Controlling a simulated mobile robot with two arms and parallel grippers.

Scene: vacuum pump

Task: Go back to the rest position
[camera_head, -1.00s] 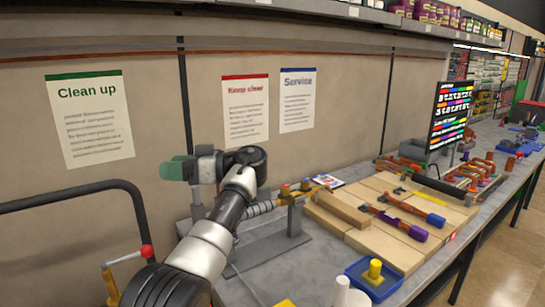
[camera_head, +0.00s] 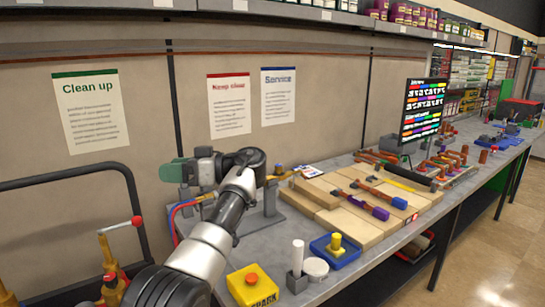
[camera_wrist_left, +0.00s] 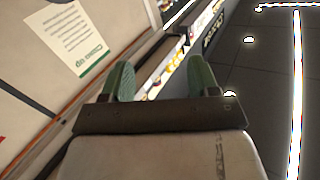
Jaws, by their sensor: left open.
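My left gripper (camera_head: 172,171) has green fingers and points left toward the wall, above the left end of the workbench. It holds nothing. My right gripper is not in view.
The workbench (camera_head: 222,258) carries a yellow box (camera_head: 252,287) with a red button, a blue tray (camera_head: 334,250), a white cylinder (camera_head: 297,257) and wooden boards (camera_head: 345,222) with tools. A black rail (camera_head: 70,180) stands at left. Open floor (camera_head: 480,250) lies right.

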